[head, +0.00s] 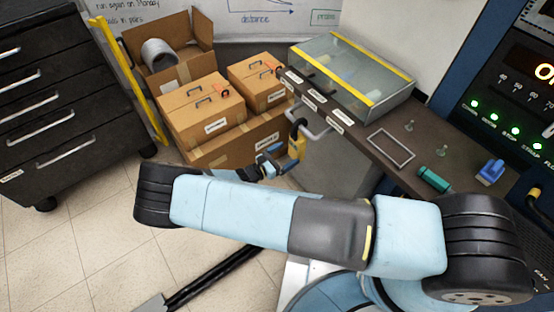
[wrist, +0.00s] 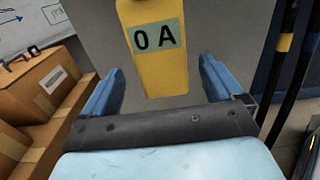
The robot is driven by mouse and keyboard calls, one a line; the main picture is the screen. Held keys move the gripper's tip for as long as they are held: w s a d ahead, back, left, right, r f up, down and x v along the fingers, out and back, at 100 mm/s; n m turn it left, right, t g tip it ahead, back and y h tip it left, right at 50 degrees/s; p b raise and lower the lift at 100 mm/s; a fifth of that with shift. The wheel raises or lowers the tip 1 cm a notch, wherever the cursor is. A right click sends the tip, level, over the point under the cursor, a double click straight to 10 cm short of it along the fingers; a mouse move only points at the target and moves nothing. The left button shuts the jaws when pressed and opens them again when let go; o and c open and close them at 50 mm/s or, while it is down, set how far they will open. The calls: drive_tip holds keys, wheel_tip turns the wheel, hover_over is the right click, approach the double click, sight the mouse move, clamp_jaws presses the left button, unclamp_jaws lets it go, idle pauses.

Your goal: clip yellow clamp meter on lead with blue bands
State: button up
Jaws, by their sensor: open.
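The yellow clamp meter (head: 297,147) hangs upright at the front of the bench, with its black jaw up near a grey metal handle. In the wrist view the meter (wrist: 153,70) shows a display reading 0 A; its top is cut off. My gripper (head: 274,160) is at the meter's lower body. In the wrist view my gripper (wrist: 160,88) is open, with one blue finger on each side of the meter and a gap to both.
Cardboard boxes (head: 202,105) stand left of the meter, by a yellow post (head: 135,85). The bench (head: 385,148) holds a glass-topped case (head: 350,75), a teal cylinder (head: 434,180) and a blue item (head: 490,172). A panel with green lights (head: 515,130) stands right.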

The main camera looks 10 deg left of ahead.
sight(293, 145)
drive_tip(key=shift+x, duration=2.75)
drive_tip(key=c, duration=1.1)
drive_tip(key=shift+c, duration=0.2)
drive_tip(key=shift+r, duration=0.2)
drive_tip(key=shift+r, duration=1.3)
drive_tip(key=shift+r, duration=0.15)
drive_tip(key=shift+s, duration=0.1)
